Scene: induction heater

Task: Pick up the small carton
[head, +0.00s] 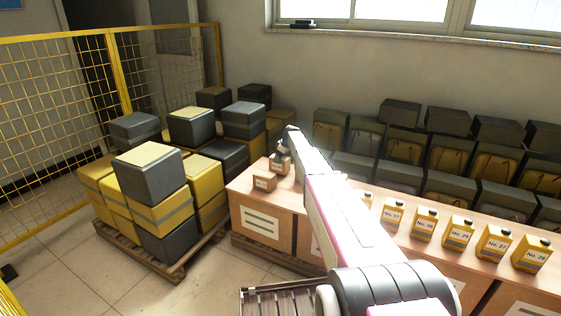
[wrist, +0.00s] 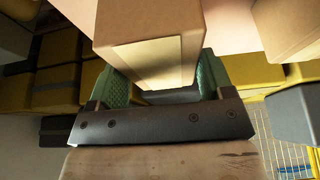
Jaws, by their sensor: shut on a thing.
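A small brown carton (head: 280,166) with a pale label is under my gripper (head: 283,153) near the left end of the wooden table (head: 233,190). In the wrist view the carton (wrist: 150,50) fills the space between the green finger pads of my gripper (wrist: 163,82), which is shut on it. Its label faces the camera. I cannot tell whether its base touches the table. A second small brown carton (head: 265,182) stands close beside it, nearer the front; a similar carton also shows at the right of the wrist view (wrist: 288,25).
Several yellow numbered bottles (head: 458,234) stand in a row to the right on the table. Stacked grey and yellow boxes (head: 150,190) on a pallet stand at left, and dark boxes (head: 404,146) line the back wall. A yellow mesh fence (head: 50,105) is far left.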

